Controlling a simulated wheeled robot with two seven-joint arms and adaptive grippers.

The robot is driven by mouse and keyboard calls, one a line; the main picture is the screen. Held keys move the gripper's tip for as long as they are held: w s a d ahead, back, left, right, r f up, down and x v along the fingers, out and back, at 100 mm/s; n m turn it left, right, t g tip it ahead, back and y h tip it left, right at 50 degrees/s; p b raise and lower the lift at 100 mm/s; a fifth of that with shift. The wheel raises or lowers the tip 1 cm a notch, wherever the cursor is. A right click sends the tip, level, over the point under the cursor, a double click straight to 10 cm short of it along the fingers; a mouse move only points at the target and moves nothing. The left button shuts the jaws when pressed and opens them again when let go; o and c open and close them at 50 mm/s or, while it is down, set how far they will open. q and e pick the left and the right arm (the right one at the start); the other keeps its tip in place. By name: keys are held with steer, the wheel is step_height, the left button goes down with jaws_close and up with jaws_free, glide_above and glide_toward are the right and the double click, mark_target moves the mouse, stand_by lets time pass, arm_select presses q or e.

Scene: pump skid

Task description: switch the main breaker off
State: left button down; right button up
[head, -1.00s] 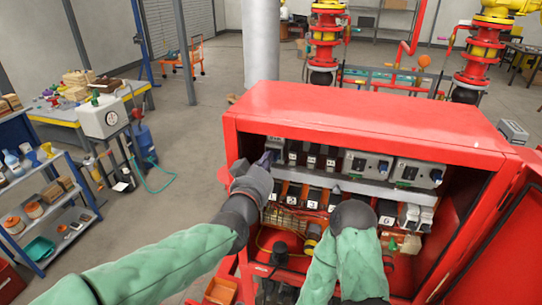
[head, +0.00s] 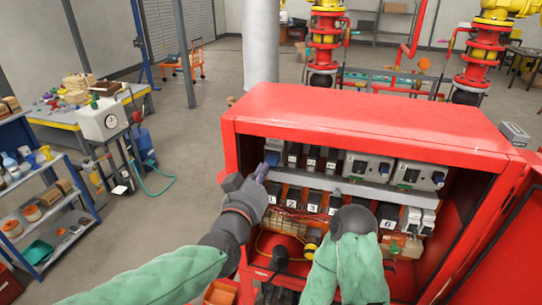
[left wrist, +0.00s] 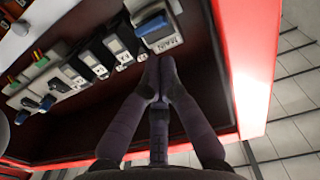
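The main breaker (left wrist: 153,26) shows in the left wrist view as a grey block with a blue toggle and a "MAIN" label. I cannot tell which way its toggle is set. In the head view the breaker (head: 273,148) is at the left end of the upper row in the red cabinet (head: 370,120). My left gripper (head: 262,172) is just below it; in the left wrist view its fingertips (left wrist: 159,68) are together, near the label's lower edge, with nothing seen between them. My right gripper (head: 354,220) is before the lower row; its fingers are hidden.
Smaller breakers (head: 312,157) and two wider grey units (head: 368,167) continue the row to the right. Numbered black units (head: 312,200) and wiring lie below. The open red door (head: 490,245) bounds the right side. Open floor (head: 190,180) lies to the left.

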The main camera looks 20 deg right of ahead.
arm_select(q)
steer(key=v, duration=0.3)
steer(key=shift+s+r, duration=0.1)
stand_by(0.5)
